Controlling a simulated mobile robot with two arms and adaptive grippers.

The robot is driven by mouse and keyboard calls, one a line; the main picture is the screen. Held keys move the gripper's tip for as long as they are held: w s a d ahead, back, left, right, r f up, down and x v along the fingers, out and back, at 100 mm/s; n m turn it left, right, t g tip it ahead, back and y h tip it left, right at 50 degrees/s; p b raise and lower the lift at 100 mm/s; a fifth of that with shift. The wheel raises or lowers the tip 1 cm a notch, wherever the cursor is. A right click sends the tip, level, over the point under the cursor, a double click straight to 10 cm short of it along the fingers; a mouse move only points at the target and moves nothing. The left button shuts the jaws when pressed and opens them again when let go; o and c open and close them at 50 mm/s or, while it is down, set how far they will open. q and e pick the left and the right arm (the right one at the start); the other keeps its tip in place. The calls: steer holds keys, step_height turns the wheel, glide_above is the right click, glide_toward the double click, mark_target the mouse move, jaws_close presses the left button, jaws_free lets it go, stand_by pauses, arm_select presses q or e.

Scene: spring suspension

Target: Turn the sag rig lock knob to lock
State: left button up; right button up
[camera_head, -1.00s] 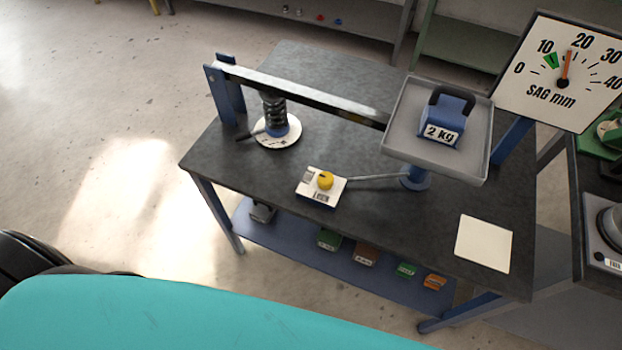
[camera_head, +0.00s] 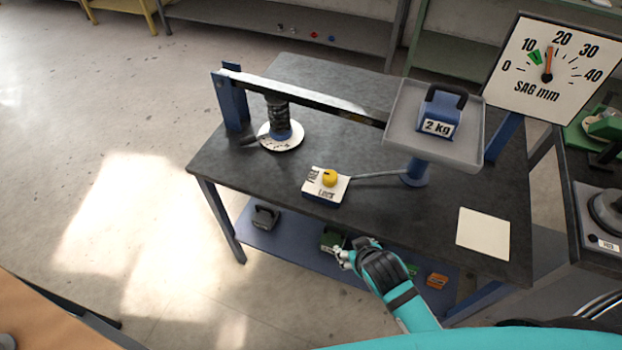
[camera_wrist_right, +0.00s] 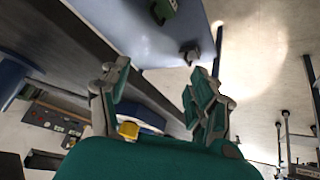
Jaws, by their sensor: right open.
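The yellow lock knob (camera_head: 329,178) sits on a small white-topped block (camera_head: 325,194) at the front edge of the dark bench. Lettering on the block reads LOCK at its front side; the other word is too small to read surely. A thin rod runs from the block to the blue post under the tray. My right gripper (camera_head: 343,257) is open and empty, in front of the bench and nearer to me than the knob. In the right wrist view its open fingers (camera_wrist_right: 157,85) show, with a yellow piece (camera_wrist_right: 128,130), likely the knob, beyond them. My left gripper is not in view.
The grey tray (camera_head: 400,140) carries a blue 2 kg weight (camera_head: 439,113). The sag gauge (camera_head: 545,70) has its needle between 10 and 20. A spring (camera_head: 279,112) stands under the lever beam. A lower shelf (camera_head: 290,238) holds several weights. A blank card (camera_head: 483,233) lies at front right.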

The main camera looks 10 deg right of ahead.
steer(key=w+a+r+n+t+y, duration=0.3)
steer(key=w+a+r+t+y, duration=0.15)
steer(key=w+a+r, duration=0.4)
steer(key=w+a+r+n+t+y, duration=0.3)
steer(key=w+a+r+t, duration=0.25)
steer(key=w+r, duration=0.65)
steer(key=s+a+r+n+g+y, duration=0.3)
steer(key=a+r+n+g+y, duration=0.25)
steer(key=a+n, duration=0.2)
steer(key=s+a+r+n+g+y, duration=0.4)
steer(key=a+n+g+y, duration=0.15)
steer(key=a+n, duration=0.2)
steer(key=n+g+h, duration=0.4)
steer(key=g+h, duration=0.2)
steer(key=h, duration=1.3)
glide_above(329, 175)
step_height(329, 175, down, 7)
steer(key=shift+y, duration=0.25)
step_height(329, 175, down, 18)
steer(key=p, duration=0.3)
steer(key=shift+s+r, duration=0.1)
steer(key=shift+r, duration=0.1)
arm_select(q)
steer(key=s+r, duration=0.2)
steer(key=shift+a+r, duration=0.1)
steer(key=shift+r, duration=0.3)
